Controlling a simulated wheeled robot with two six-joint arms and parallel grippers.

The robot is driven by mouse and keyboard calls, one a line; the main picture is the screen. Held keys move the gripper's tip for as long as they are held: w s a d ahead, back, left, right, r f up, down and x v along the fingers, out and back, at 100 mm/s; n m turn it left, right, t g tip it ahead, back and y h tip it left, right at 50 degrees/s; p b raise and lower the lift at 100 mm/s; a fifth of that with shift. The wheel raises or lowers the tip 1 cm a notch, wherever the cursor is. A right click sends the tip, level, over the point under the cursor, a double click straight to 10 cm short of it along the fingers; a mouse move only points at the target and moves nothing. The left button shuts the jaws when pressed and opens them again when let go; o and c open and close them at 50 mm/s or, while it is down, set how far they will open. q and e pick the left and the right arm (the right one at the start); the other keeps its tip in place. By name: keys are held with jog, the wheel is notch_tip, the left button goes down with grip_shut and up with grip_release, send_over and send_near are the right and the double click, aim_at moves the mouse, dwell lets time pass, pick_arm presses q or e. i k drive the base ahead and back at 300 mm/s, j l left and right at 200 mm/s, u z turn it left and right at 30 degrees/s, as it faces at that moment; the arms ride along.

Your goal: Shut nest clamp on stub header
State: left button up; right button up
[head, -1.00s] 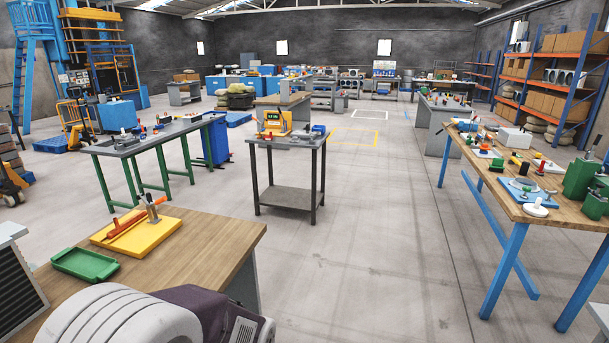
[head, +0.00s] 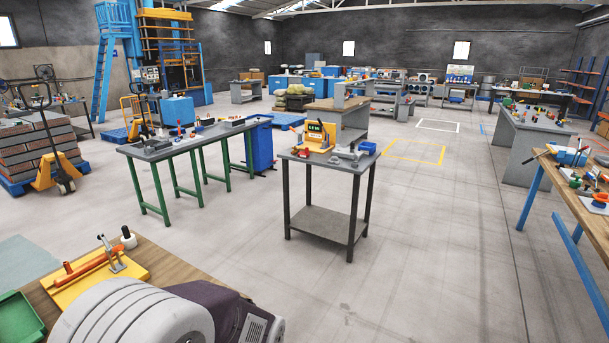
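A yellow plate (head: 68,293) lies on the wooden bench at the lower left of the head view. An orange-red tube-like piece (head: 92,267), which looks like the stub header, lies along it. A metal toggle clamp (head: 110,252) stands at the tube's right end with its handle raised. How the clamp's jaw sits against the tube is too small to tell. Neither of my grippers is in view. My own body covers the front part of the plate and bench.
A green tray (head: 18,322) sits left of the plate, and a white roll-like object with a black knob (head: 128,238) behind it. Open floor (head: 430,260) lies to the right.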

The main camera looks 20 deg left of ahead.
aim_at(112, 249)
jog(key=i+u, duration=0.25)
jog(key=u, duration=0.2)
jog(key=i+l+u, duration=0.1)
jog(key=u, duration=0.3)
jog(key=i+l+u, duration=0.2)
jog(key=u, duration=0.25)
jog(key=i+l+u, duration=0.25)
jog(key=u, duration=0.15)
jog(key=i+l+u, duration=0.15)
jog(key=l+u, duration=0.15)
jog(key=u, duration=0.15)
jog(key=i+l+u, duration=0.1)
jog(key=l+u, duration=0.3)
jog(key=i+l+u, duration=0.15)
jog(key=u, duration=0.15)
jog(key=i+l+u, duration=0.1)
jog(key=l+u, duration=0.15)
jog(key=i+j, duration=0.1)
jog(key=j, duration=0.2)
jog(key=i+j, duration=0.1)
jog(key=j, duration=0.55)
jog(key=i+u, duration=0.05)
